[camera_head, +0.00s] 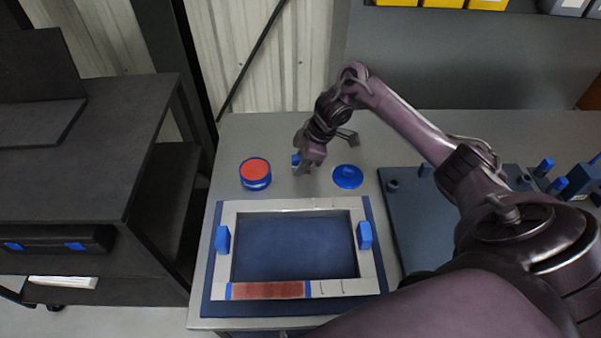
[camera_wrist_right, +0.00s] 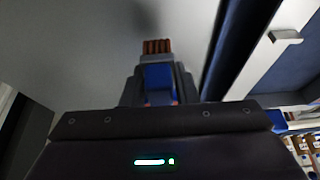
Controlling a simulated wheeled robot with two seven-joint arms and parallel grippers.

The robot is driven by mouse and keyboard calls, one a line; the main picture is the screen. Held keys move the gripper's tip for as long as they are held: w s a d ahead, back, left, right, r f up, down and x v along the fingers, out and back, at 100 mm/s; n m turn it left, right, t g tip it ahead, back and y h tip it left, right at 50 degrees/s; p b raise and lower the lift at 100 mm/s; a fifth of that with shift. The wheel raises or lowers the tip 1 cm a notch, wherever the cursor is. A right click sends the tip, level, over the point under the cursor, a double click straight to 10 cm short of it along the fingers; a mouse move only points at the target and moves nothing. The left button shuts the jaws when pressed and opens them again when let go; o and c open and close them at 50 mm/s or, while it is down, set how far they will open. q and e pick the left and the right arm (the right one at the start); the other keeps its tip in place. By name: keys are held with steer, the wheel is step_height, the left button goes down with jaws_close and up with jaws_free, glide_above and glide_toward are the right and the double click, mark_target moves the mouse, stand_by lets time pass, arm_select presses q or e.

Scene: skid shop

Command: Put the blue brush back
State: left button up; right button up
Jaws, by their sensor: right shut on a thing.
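My right gripper (camera_head: 305,168) is above the grey bench top, behind the pale frame. It is shut on the blue brush (camera_wrist_right: 158,77), whose blue body sits between the fingers in the right wrist view. The brush's brown bristles (camera_wrist_right: 157,46) stick out past the fingertips. In the head view only a small blue bit of the brush (camera_head: 295,159) shows beside the fingers; the rest is hidden. I cannot tell whether the bristles touch the bench. My left gripper is not in view.
A blue tin with red contents (camera_head: 256,183) stands left of the gripper, and a blue lid (camera_head: 347,177) lies to its right. The pale frame (camera_head: 290,206) with blue clamps lies on a blue board in front. A dark mat (camera_head: 400,215) is at right.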

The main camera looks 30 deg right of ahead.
steer(key=shift+f, duration=1.7)
steer(key=shift+f+b, duration=0.15)
steer(key=shift+b, duration=0.15)
steer(key=o, duration=0.9)
steer(key=p+v, duration=0.2)
steer(key=v, duration=1)
steer(key=shift+r, duration=0.25)
steer(key=shift+a+f, duration=0.1)
steer(key=shift+a, duration=0.05)
